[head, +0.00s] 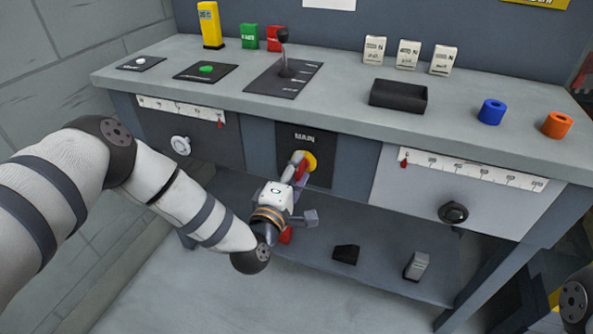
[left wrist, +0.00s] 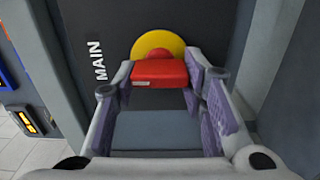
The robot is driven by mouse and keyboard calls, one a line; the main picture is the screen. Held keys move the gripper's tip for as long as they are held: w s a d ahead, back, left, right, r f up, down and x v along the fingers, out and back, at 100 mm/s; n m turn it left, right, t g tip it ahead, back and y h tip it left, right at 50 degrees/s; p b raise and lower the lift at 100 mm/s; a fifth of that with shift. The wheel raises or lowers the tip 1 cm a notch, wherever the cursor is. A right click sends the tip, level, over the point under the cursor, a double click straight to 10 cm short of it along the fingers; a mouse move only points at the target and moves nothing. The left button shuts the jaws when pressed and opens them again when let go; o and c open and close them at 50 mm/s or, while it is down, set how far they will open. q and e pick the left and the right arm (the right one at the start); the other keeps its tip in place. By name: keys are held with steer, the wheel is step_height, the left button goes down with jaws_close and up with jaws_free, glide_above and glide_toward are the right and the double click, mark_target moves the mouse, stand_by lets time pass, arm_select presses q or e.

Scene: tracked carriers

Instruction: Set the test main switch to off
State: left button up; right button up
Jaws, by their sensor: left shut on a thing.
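The main switch is a red handle (head: 301,171) on a round yellow plate (head: 311,161), set in a dark panel (head: 320,174) labelled MAIN under the bench top. In the left wrist view the red handle (left wrist: 160,73) lies across the picture in front of the yellow plate (left wrist: 158,44), with the MAIN label to its left. My left gripper (head: 299,174) is at the switch. In the left wrist view its fingers (left wrist: 160,84) stand on both sides of the handle, shut on it. Off and on marks are not readable. My right gripper is not in view.
A lever (head: 284,55) stands on a black plate on the bench top (head: 340,95). A black tray (head: 398,96), a blue ring (head: 491,111) and an orange ring (head: 557,124) sit to its right. A black knob (head: 453,212) is on the right panel. A lower shelf (head: 375,262) holds dark blocks.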

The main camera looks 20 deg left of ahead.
arm_select(q)
steer(key=shift+s+d+f, duration=0.1)
stand_by(0.4)
steer(key=o, duration=1.2)
steer(key=shift+c, duration=0.2)
steer(key=s, duration=1.2)
steer(key=shift+a, duration=0.25)
